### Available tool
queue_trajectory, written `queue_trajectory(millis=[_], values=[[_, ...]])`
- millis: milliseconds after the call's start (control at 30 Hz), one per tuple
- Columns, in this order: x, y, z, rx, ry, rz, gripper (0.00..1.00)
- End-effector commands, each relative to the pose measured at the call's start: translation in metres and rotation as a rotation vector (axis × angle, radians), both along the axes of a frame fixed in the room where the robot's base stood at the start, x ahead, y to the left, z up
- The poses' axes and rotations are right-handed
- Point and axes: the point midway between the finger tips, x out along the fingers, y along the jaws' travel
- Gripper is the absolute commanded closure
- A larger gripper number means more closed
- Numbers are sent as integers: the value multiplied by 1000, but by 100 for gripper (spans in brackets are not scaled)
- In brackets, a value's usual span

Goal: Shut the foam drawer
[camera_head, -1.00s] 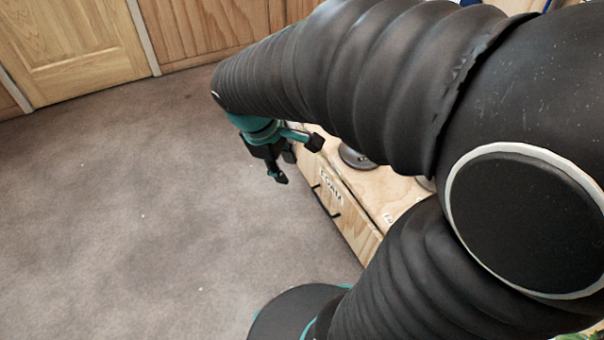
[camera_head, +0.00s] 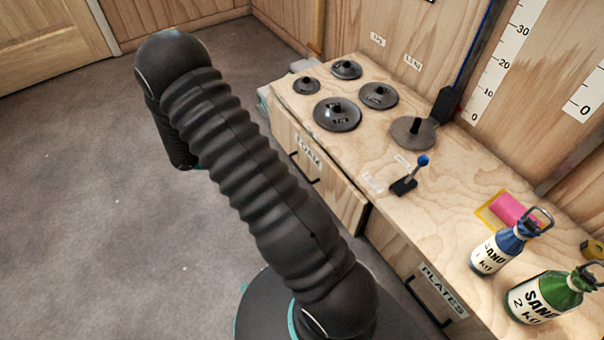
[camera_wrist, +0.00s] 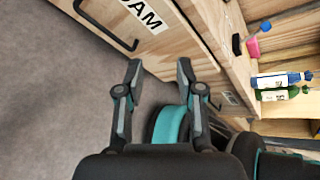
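The foam drawer (camera_head: 330,182) is a plywood drawer with a white FOAM label (camera_head: 308,151) and a dark bar handle (camera_head: 304,172), in the left end of the bench front. Its right end seems to stand slightly out, with a dark gap beside it; how far is hard to tell. In the wrist view its label (camera_wrist: 143,13) and handle (camera_wrist: 104,28) show at the top. My gripper (camera_wrist: 159,72) is open and empty, its fingertips below the label and apart from the handle. My arm hides the gripper in the head view.
Black weight discs (camera_head: 338,114) stand on the bench top (camera_head: 455,178), with a blue-knobbed lever (camera_head: 411,178) and blue (camera_head: 497,248) and green (camera_head: 545,297) sand bottles. The plates drawer (camera_head: 405,262) is to the right. Bare carpet (camera_head: 110,210) lies left.

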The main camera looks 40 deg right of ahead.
Motion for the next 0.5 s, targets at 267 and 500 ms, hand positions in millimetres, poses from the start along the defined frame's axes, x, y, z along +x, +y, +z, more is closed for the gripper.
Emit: queue_trajectory(millis=[267, 500], values=[[8, -7, -105, -96, 394, 257, 63], [7, -9, -151, -142, 576, 372, 63]])
